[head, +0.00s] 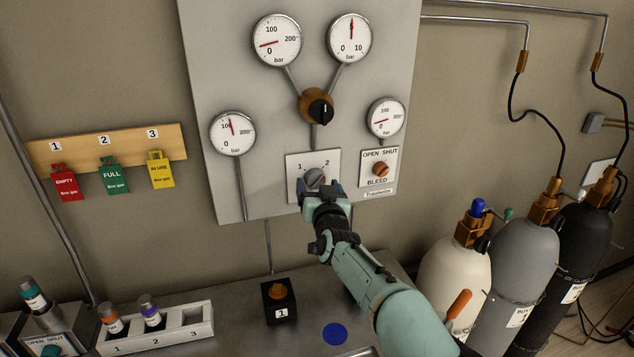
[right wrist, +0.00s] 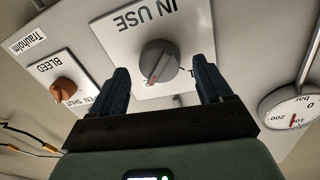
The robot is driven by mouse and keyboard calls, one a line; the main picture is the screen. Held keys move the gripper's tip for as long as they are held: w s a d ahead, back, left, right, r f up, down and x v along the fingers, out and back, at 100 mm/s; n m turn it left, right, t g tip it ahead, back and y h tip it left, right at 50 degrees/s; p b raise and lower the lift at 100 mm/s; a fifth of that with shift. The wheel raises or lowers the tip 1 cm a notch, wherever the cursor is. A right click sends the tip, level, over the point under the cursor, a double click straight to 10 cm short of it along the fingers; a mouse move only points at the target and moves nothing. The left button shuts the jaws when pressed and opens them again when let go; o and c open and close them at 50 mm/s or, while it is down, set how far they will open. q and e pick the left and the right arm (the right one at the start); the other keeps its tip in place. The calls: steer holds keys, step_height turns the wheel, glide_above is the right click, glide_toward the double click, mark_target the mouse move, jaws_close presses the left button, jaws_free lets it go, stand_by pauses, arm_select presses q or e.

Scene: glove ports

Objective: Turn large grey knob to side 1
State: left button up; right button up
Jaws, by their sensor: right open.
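The large grey knob (head: 314,177) sits on a white plate (head: 296,160) low on the wall panel, with the marks 1 at upper left and 2 at upper right. In the right wrist view, which is upside down, the knob (right wrist: 160,60) has a red pointer mark at its lower left, on the side of 2. My right gripper (head: 320,187) is open in front of the knob. Its fingers (right wrist: 161,80) stand to either side of the knob, with visible gaps. The left finger hides part of the plate. My left gripper is out of view.
A small orange BLEED knob (head: 381,169) is just right of the plate. Above are a black selector knob (head: 316,106) and several gauges. Gas cylinders (head: 454,275) stand at right. The bench below holds an orange button box (head: 279,300) and a vial rack (head: 175,328).

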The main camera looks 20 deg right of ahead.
steer(key=shift+w+d, duration=0.1)
steer(key=shift+w, duration=0.8)
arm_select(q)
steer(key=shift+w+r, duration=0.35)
arm_select(e)
steer(key=shift+s, duration=0.1)
steer(key=shift+c, duration=0.6)
steer(key=c, duration=0.9)
